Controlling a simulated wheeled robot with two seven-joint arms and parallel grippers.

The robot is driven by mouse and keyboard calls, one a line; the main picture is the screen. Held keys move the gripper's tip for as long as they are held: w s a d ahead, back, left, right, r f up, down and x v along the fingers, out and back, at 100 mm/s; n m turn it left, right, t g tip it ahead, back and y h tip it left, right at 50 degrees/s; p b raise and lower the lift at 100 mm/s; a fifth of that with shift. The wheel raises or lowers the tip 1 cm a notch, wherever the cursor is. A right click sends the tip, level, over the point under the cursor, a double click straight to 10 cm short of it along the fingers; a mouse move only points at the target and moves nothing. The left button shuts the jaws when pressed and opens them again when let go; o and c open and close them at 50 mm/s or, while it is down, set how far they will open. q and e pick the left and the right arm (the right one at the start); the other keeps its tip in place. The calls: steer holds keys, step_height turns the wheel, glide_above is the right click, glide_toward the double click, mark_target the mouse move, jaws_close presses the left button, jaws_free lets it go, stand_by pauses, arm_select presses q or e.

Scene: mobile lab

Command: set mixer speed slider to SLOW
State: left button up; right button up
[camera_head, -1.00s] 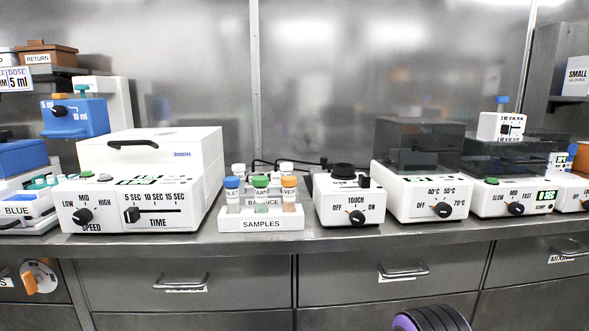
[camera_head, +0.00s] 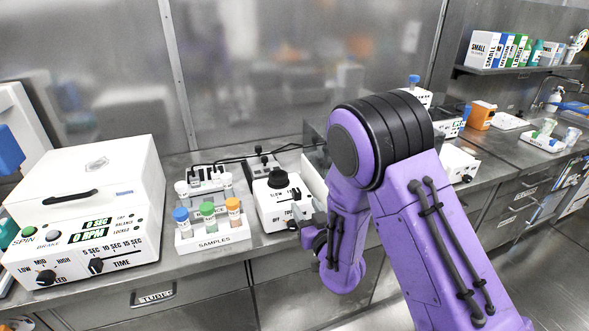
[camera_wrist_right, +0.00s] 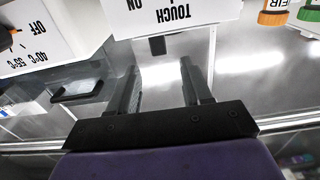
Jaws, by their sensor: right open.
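The mixer (camera_head: 271,212) is a white box with a black round cup (camera_head: 278,179) on top and a TOUCH dial marked OFF and ON on its front. A small black slider handle (camera_head: 296,194) stands on its top, toward the front right. My right gripper (camera_head: 308,222) is at the mixer's front right corner, partly hidden by my purple arm. In the right wrist view, upside down, the open fingers (camera_wrist_right: 160,88) point at the mixer's top edge. The black handle (camera_wrist_right: 157,45) lies ahead, between their lines, apart from both. My left gripper is out of view.
A SAMPLES rack (camera_head: 213,238) with capped tubes stands left of the mixer, and a white centrifuge (camera_head: 85,215) farther left. A heater with temperature marks (camera_wrist_right: 45,35) stands close on the mixer's other side. The counter's front edge runs below.

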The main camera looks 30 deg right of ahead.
mark_target(295, 190)
steer(key=p+x, duration=0.1)
steer(key=x, duration=0.4)
steer(key=p+x, duration=0.1)
steer(key=x, duration=0.4)
steer(key=shift+d+f, duration=0.15)
steer(key=shift+f, duration=0.05)
steer(key=shift+c, duration=0.3)
jaws_close()
